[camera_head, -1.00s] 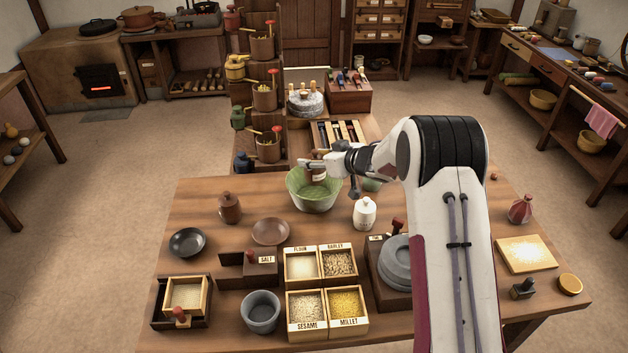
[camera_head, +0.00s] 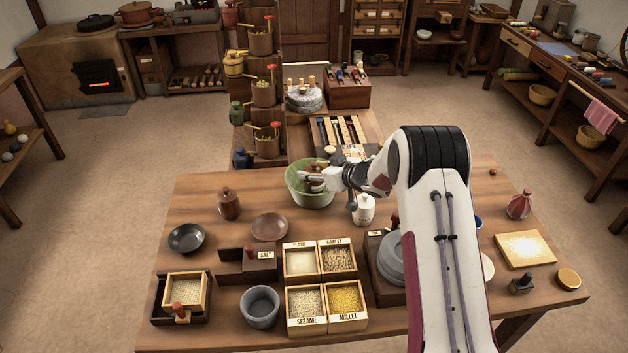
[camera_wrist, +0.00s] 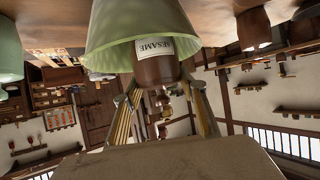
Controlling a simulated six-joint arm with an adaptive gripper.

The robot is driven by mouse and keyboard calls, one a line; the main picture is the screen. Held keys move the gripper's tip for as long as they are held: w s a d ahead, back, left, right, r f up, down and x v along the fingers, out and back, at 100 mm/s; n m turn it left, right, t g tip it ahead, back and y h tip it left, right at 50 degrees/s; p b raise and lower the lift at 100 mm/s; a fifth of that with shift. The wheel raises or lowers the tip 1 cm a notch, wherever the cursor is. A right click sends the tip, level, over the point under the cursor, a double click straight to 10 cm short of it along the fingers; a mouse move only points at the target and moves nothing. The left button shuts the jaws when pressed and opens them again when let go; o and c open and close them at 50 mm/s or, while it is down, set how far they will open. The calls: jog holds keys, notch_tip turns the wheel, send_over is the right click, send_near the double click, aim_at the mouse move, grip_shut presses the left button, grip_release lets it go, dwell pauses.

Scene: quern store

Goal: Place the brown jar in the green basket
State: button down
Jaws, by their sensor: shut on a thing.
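The brown jar (camera_wrist: 155,68) has a label reading SESAME. My gripper (camera_wrist: 160,105) is shut on it at its lid end. The green basket (camera_wrist: 115,25) stands on the table, and in the wrist view the jar's lower part lies within its rim, its base hidden. In the head view my gripper (camera_head: 312,176) is at the mouth of the basket (camera_head: 302,198), with a small brown part of the jar (camera_head: 317,185) showing. Whether the jar touches the basket floor cannot be told.
Another brown lidded jar (camera_head: 229,205) stands left of the basket, and a white jar (camera_head: 364,209) stands close on its right. A brown plate (camera_head: 269,227) and labelled grain boxes (camera_head: 327,276) lie nearer the front. A stepped shelf (camera_head: 262,120) rises behind.

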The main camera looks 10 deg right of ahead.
jog(key=shift+f, duration=1.8)
jog(key=shift+f, duration=0.1)
jog(key=c, duration=1.5)
grip_release()
jog(key=shift+f, duration=0.1)
jog(key=v, duration=1.2)
jog(key=shift+d+r, duration=0.1)
jog(key=shift+r, duration=0.1)
